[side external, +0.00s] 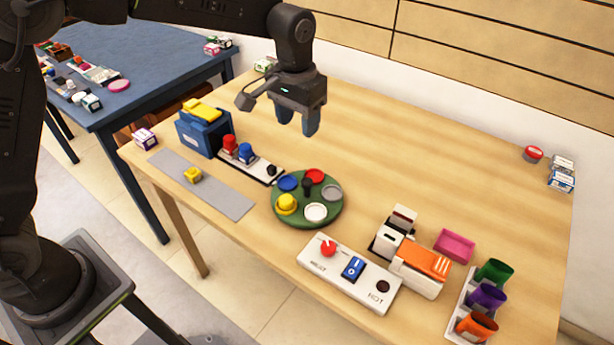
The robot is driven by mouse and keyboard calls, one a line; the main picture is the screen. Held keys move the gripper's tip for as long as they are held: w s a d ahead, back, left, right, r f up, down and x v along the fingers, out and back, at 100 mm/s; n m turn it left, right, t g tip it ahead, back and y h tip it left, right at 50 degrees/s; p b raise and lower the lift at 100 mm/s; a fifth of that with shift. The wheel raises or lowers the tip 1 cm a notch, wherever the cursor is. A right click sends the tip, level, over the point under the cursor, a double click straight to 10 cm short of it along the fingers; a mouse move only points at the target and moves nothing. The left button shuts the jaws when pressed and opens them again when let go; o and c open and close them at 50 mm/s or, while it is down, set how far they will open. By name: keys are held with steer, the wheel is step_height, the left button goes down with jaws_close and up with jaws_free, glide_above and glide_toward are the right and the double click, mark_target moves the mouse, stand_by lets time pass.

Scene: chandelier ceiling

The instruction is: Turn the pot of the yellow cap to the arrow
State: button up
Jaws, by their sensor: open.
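A green round turntable (325,219) lies on the wooden table. It carries several round coloured pots: blue (288,183), red (315,175), grey (331,192), white (316,212) and yellow (287,202). The yellow one is at the front left of the turntable and looks raised, like a cap. A dark upright piece (306,190) stands near the turntable's middle. I cannot make out an arrow. My gripper (298,118) is open and empty, pointing down in the air above and behind the turntable.
A rail with red and blue knobs (246,153) and a blue box (203,135) stand left of the turntable. A white switch panel (340,284), an orange-topped device (420,268) and coloured cups (486,295) stand at right. The table's back right is mostly clear.

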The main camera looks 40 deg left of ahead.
mark_target(307, 181)
steer(key=f, duration=0.5)
steer(key=w+f, duration=0.1)
steer(key=f, duration=0.4)
steer(key=d+f, duration=0.1)
steer(key=f, duration=0.5)
steer(key=shift+w+d, duration=0.1)
steer(key=shift+w, duration=0.05)
jaws_close()
